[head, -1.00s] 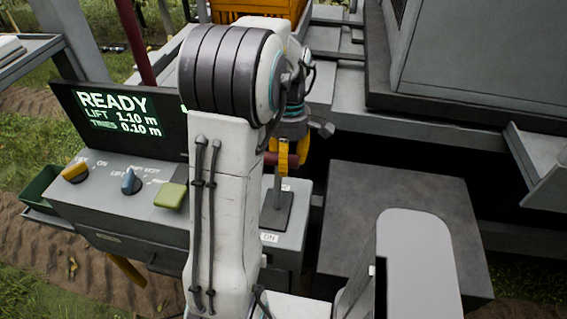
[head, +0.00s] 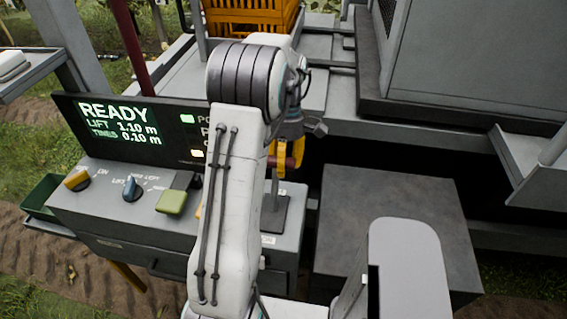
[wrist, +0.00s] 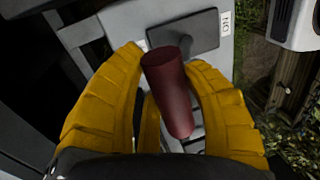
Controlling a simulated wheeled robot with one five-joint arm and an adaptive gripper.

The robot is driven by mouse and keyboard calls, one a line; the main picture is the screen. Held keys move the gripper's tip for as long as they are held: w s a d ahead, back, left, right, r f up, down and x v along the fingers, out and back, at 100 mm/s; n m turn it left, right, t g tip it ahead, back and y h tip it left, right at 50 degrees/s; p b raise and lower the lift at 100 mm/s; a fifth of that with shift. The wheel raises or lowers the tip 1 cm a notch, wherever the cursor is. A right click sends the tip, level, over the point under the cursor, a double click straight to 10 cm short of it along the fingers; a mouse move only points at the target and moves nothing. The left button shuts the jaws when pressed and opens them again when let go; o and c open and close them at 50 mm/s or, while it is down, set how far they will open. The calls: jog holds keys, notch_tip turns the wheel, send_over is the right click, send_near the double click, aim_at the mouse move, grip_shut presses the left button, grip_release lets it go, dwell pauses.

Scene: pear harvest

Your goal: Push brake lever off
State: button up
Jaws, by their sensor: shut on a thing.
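The brake lever has a dark red grip, seen in the wrist view (wrist: 170,92), on a thin shaft that rises from a dark plate (head: 278,216) at the right end of the console. The plate also shows in the wrist view (wrist: 183,34) beside a small white label (wrist: 226,22). My gripper (head: 284,160) has yellow fingers and is shut around the red grip, one finger on each side. My arm hides part of the console, and the fingers hide much of the grip in the head view.
A dark box (head: 390,215) stands right of the lever. An orange crate (head: 250,15) is behind.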

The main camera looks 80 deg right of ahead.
jog(key=o, duration=1.4)
jog(key=shift+c, duration=0.2)
jog(key=v, duration=1.2)
